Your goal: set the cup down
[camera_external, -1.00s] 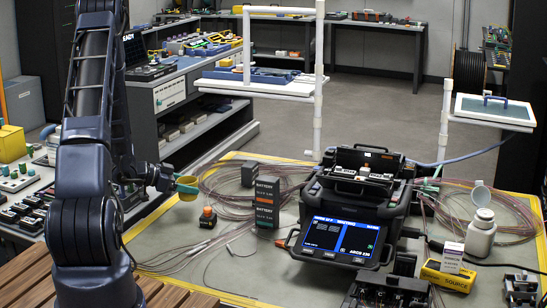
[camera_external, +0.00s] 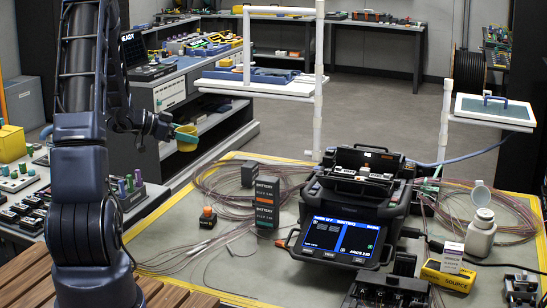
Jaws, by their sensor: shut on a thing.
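A small yellow cup (camera_external: 186,147) hangs at the end of my gripper (camera_external: 183,134), left of centre in the external view. My gripper is shut on the cup. A teal-green finger crosses the cup's upper part and hides some of it. The cup appears roughly upright and clear of any surface, in front of the grey shelving behind it. Its inside is not visible.
A work mat (camera_external: 265,275) with yellow edging carries coiled fibres, dark battery boxes (camera_external: 266,203), a fusion splicer (camera_external: 345,230) and a white bottle (camera_external: 481,236). A side bench (camera_external: 150,198) lies left.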

